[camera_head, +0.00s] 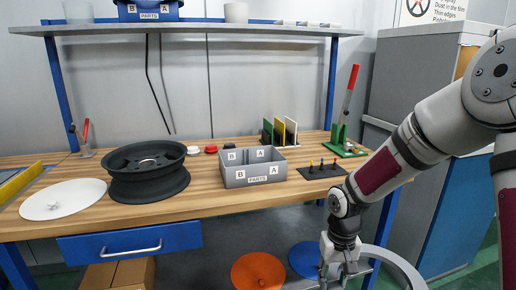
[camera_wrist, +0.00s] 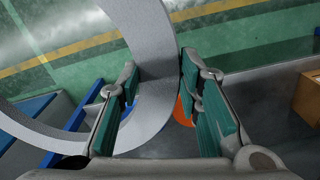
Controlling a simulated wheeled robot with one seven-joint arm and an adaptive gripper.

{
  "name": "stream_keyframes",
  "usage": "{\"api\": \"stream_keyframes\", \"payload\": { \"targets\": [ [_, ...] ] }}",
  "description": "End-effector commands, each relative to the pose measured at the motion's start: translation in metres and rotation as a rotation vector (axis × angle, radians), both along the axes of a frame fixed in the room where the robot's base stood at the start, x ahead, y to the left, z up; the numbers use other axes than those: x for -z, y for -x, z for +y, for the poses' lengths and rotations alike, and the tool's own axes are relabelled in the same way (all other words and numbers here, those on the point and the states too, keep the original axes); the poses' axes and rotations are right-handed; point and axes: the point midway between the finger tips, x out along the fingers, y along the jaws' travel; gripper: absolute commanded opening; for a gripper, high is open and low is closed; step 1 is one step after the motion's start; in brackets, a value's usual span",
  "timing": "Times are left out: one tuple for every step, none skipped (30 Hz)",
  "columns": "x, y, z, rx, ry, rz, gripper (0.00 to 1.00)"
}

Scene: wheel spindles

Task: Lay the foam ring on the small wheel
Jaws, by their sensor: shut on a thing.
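The foam ring (camera_head: 402,265) is a flat, light grey band, partly cut off at the bottom of the head view. My gripper (camera_head: 345,272) is shut on its rim, below the bench top and in front of the bench's right end. In the wrist view the ring (camera_wrist: 156,62) passes between the green-padded fingers of my gripper (camera_wrist: 157,90). A dark wheel (camera_head: 148,185) lies flat on the left half of the bench, its hollow upper side open. It is the only wheel I can make out, and my gripper is far to its right.
On the bench (camera_head: 215,205), a white disc (camera_head: 75,202) lies left of the wheel. A grey parts bin (camera_head: 238,178) and a black peg plate (camera_head: 322,171) stand to its right. A shelf (camera_head: 200,28) hangs above. Orange (camera_head: 258,272) and blue (camera_head: 303,259) discs show below.

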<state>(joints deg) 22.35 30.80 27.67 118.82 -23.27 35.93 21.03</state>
Motion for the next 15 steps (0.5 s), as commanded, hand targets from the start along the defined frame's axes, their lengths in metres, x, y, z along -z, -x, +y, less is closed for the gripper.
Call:
{"api": "stream_keyframes", "payload": {
  "targets": [
    [-0.015, 0.004, 0.0, 0.0, 0.0, 0.001, 0.11],
    [-0.02, 0.005, 0.0, 0.001, 0.0, 0.001, 0.11],
    [-0.027, 0.007, 0.0, 0.001, 0.0, 0.001, 0.11],
    [-0.031, 0.008, 0.0, 0.001, 0.0, 0.001, 0.11],
    [-0.036, 0.01, 0.0, 0.001, 0.0, 0.001, 0.11],
    [-0.043, 0.012, 0.0, 0.001, 0.0, 0.001, 0.11],
    [-0.047, 0.013, 0.0, 0.001, 0.0, 0.002, 0.11],
    [-0.052, 0.015, 0.0, 0.001, 0.0, 0.002, 0.11],
    [-0.059, 0.017, 0.0, 0.0, 0.0, 0.001, 0.11],
    [-0.064, 0.019, 0.0, 0.0, 0.001, 0.001, 0.11],
    [-0.068, 0.021, 0.0, 0.0, 0.001, 0.001, 0.11],
    [-0.075, 0.023, 0.0, 0.0, 0.001, 0.001, 0.11],
    [-0.079, 0.025, 0.0, 0.0, 0.001, 0.001, 0.11],
    [-0.084, 0.027, 0.0, 0.0, 0.001, 0.0, 0.11],
    [-0.091, 0.03, 0.0, 0.001, 0.0, 0.0, 0.11]
  ]
}}
